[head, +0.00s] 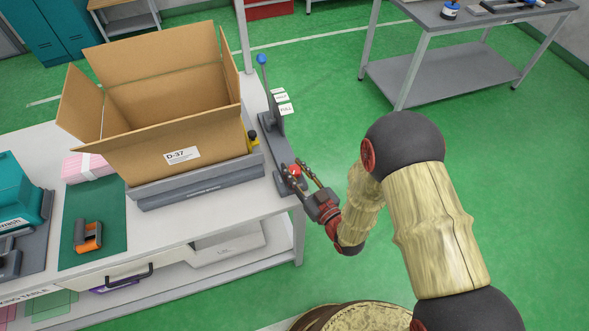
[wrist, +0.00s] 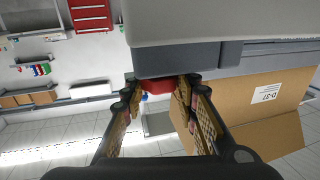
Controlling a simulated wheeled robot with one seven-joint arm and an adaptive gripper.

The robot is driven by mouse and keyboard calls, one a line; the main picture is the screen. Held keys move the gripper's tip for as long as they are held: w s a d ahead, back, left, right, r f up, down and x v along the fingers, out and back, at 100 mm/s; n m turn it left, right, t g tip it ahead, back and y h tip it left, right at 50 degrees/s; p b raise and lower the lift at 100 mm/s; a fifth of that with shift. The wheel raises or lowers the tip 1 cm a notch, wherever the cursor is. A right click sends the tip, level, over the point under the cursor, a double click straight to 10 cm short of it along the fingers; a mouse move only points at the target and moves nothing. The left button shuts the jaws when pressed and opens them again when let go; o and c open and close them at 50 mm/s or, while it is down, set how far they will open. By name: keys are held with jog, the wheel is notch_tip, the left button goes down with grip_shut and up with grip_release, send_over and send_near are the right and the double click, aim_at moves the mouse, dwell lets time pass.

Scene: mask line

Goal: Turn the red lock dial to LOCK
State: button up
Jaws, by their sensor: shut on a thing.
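The red lock dial (head: 295,171) sits at the near end of a grey lever unit (head: 279,165) on the right edge of the white table. In the wrist view the dial (wrist: 157,85) shows as a red shape between my fingers, under a grey block. My gripper (head: 299,175) reaches in from the right and is shut on the dial, one finger on each side. It also shows in the wrist view (wrist: 157,92). The fingers hide much of the dial, and I cannot read its LOCK marking or its turn angle.
An open cardboard box (head: 165,128) labelled D-37 stands on a grey platform (head: 200,186) left of the lever unit. A blue-knobbed lever (head: 264,75) rises behind the dial. An orange tape dispenser (head: 88,236) lies on a green mat (head: 105,200). Green floor is free to the right.

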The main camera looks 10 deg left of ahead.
jog(key=m+t+h, duration=0.1)
jog(key=m+h, duration=0.1)
jog(key=m+t+h+b, duration=0.1)
jog(key=m+t+h, duration=0.1)
jog(key=h, duration=0.1)
jog(key=m+t+h+b, duration=0.1)
jog(key=m+h, duration=0.1)
jog(key=h, duration=0.1)
jog(key=shift+s+a+t, duration=0.1)
jog(key=shift+a+t, duration=0.1)
jog(key=shift+t, duration=0.1)
jog(key=shift+d+m+t+h+b, duration=0.15)
jog(key=shift+m+h+b, duration=0.15)
jog(key=shift+m+h, duration=1)
jog(key=shift+m+t+h+b, duration=0.2)
jog(key=shift+m+h, duration=0.5)
jog(key=shift+h, duration=1.5)
jog(key=o, duration=1.1)
jog(key=shift+o, duration=0.2)
jog(key=s, duration=0.4)
jog(key=s+a, duration=0.1)
jog(key=s, duration=0.6)
jog(key=shift+s+a, duration=0.15)
jog(key=shift+s, duration=0.2)
